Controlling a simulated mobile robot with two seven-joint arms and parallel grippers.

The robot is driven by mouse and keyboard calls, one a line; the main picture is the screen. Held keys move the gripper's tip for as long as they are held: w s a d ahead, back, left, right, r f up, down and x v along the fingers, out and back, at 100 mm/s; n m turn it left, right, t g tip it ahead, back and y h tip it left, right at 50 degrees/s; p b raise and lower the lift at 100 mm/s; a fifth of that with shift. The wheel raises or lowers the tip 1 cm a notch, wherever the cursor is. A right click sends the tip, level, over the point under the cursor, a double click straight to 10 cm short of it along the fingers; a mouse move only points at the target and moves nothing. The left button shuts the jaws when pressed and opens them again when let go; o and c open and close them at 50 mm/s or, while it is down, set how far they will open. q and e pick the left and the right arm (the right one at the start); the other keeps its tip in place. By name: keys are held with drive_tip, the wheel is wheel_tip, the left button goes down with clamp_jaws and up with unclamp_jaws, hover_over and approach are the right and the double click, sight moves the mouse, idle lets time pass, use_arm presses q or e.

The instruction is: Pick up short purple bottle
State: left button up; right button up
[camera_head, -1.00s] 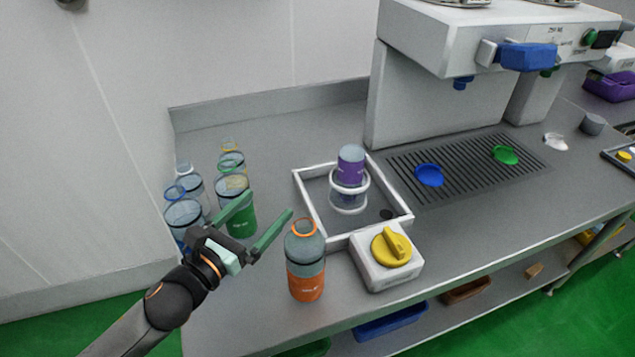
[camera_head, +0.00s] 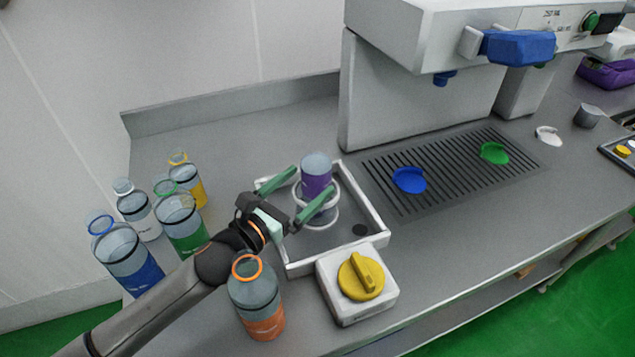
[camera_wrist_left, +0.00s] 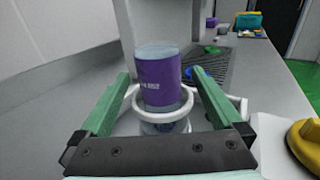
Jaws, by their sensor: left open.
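The short purple bottle (camera_head: 316,177) stands upside-down-looking in a white ring holder (camera_head: 325,212) inside the white-rimmed tray (camera_head: 376,213). Its purple band is on the upper part, with a clear greyish end on top. My left gripper (camera_head: 297,190) is open, its green fingers reaching toward the bottle, one on each side. In the left wrist view the bottle (camera_wrist_left: 159,82) is centred ahead between the fingers (camera_wrist_left: 162,95), with gaps on both sides. My right gripper is not in view.
An orange bottle (camera_head: 257,302) stands close to my left arm. Blue (camera_head: 130,262), green (camera_head: 183,228), yellow and clear bottles stand at left. A white box with a yellow knob (camera_head: 360,277) stands in front of the tray. The dispenser (camera_head: 410,100) rises behind right.

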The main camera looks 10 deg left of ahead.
use_arm(q)
drive_tip(key=x, duration=0.4)
drive_tip(key=shift+c, duration=0.2)
drive_tip(key=c, duration=1.2)
